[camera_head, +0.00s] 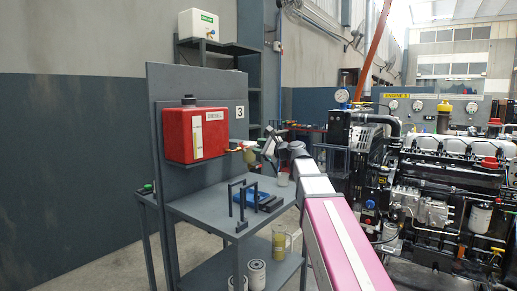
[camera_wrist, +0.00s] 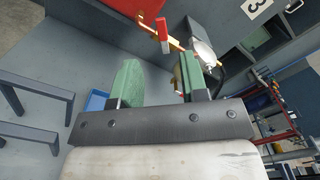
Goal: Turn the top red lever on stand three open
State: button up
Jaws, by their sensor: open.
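Stand three is a grey stand (camera_head: 180,88) with a "3" label and a red diesel tank (camera_head: 195,133) on its back panel. In the wrist view a small red lever (camera_wrist: 162,29) sits on a brass pipe (camera_wrist: 177,42) below the tank. My gripper (camera_wrist: 157,62) is open, with two green fingers apart and nothing between them. The lever appears just beyond the fingertips, in line with the gap. In the head view my gripper (camera_head: 262,143) is beside the tank's outlet, small and partly hidden by my arm; the lever is hard to make out there.
A pale bulb-shaped part (camera_wrist: 205,52) is close to the right finger. A diesel engine (camera_head: 440,190) stands to the right.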

jog(key=shift+w, duration=0.1)
jog(key=c, duration=0.5)
jog(key=shift+w+r+n, duration=0.25)
jog(key=shift+w+n, duration=0.05)
jog(key=shift+n, duration=0.2)
grip_shut()
jog(key=w+d+r+n+g+h, duration=0.15)
jog(key=w+r+n+g, duration=0.35)
jog(key=n, duration=0.6)
jog(key=w+d+r+n+g+h, duration=0.1)
jog(key=w+d+r+n+g, duration=0.4)
jog(key=n, duration=0.6)
send_near(242, 147)
jog(key=w+a+r, duration=0.2)
jog(key=w+a, duration=0.2)
jog(key=shift+g, duration=0.3)
jog(key=shift+s+a+f, duration=0.4)
jog(key=shift+f, duration=0.25)
jog(key=shift+s+a+f, duration=0.4)
jog(key=shift+a+f, duration=0.05)
jog(key=shift+f, duration=0.15)
jog(key=shift+s+a+f, duration=0.4)
jog(key=shift+f, duration=0.25)
